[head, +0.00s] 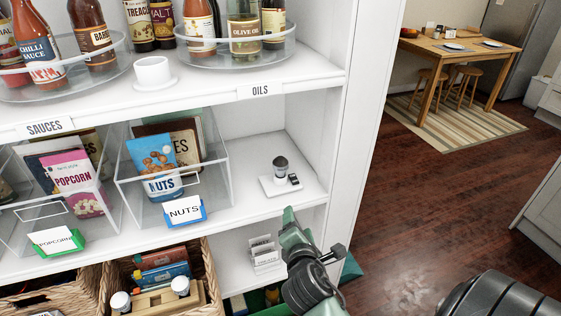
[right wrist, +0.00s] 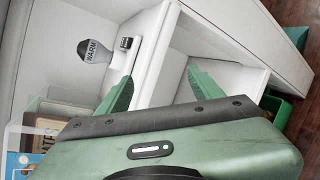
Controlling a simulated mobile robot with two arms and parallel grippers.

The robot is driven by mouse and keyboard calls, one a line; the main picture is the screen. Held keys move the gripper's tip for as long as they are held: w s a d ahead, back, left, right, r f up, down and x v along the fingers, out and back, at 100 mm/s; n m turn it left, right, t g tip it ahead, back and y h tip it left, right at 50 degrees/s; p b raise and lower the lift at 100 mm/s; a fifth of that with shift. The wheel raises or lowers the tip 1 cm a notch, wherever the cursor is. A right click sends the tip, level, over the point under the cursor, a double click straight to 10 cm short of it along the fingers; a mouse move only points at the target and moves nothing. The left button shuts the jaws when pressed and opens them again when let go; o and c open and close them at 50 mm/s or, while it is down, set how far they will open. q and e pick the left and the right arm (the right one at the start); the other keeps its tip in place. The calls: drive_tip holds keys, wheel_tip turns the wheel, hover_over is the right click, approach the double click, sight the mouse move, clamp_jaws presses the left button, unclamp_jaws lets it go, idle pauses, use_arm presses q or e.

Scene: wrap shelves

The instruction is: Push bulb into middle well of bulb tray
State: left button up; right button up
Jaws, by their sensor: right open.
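The wooden bulb tray (head: 158,298) is in the wicker basket on the lower shelf in the head view. Two white-capped bulbs, a left one (head: 121,301) and a right one (head: 180,286), stand at its ends; its middle well is too small to make out. Another bulb-like piece with a dark top (head: 281,164) stands upright on a white plate on the middle shelf; in the right wrist view it appears as a grey form marked WARM (right wrist: 95,50). My right gripper (head: 292,226) is open near the shelf front edge, below and apart from that plate. Its fingers (right wrist: 160,74) have nothing between them.
The white plate (head: 270,187) also carries a small dark block (head: 294,179). The clear nuts bin (head: 216,172) stands left of it. White cards in a holder (head: 265,255) stand on the lower shelf by my gripper. The upright panel (head: 352,130) bounds the right side.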

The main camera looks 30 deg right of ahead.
sight(281, 169)
drive_tip(key=w+d+r+n+t, duration=0.1)
drive_tip(key=w+r+n, duration=0.1)
drive_tip(key=w+n, duration=0.2)
drive_tip(key=w+d+r+n+t, duration=0.1)
drive_tip(key=w+r+n, duration=0.2)
drive_tip(key=w, duration=0.1)
drive_tip(key=w+d+r+n+t+p, duration=0.1)
drive_tip(key=w+r+n+t, duration=0.1)
drive_tip(key=w+n, duration=0.2)
drive_tip(key=shift+w+d+r+n+h, duration=0.15)
drive_tip(key=shift+w+r+n+h, duration=0.15)
drive_tip(key=shift+w+h, duration=0.1)
drive_tip(key=shift+w+d+f, duration=0.1)
drive_tip(key=shift+w+d, duration=0.15)
drive_tip(key=shift+w, duration=0.15)
use_arm(q)
drive_tip(key=s+a+f, duration=0.2)
drive_tip(key=s+f, duration=0.5)
drive_tip(key=s, duration=0.5)
drive_tip(key=shift+s+a+f+g, duration=0.2)
drive_tip(key=shift+f+g, duration=0.15)
drive_tip(key=shift+g, duration=0.05)
use_arm(e)
clamp_jaws()
